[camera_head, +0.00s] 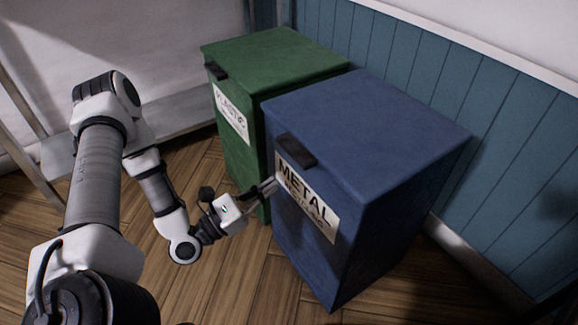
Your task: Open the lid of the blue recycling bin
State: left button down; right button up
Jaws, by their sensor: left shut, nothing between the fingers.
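The blue recycling bin (400,225) stands at the centre right, with a label reading METAL on its front. Its lid (370,120) is down and carries a black handle (296,150) at the front edge. My left gripper (273,185) is shut and empty. Its fingertips are at the bin's front left side, below and left of the handle, near the label. I cannot tell whether they touch the bin. My right gripper is not in view.
A green bin (275,58) labelled PLASTIC stands close behind and left of the blue bin, lid down. A blue panelled wall (440,70) runs behind both bins. A grey shelf frame (180,112) stands at the back left. Wooden floor (225,285) is free in front.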

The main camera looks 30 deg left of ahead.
pick_arm(q)
jog(key=w+d+r, duration=0.2)
jog(key=w+r, duration=0.3)
jog(key=shift+w+d+r+b, duration=0.15)
jog(key=shift+w+r+b, duration=0.1)
jog(key=shift+b, duration=0.2)
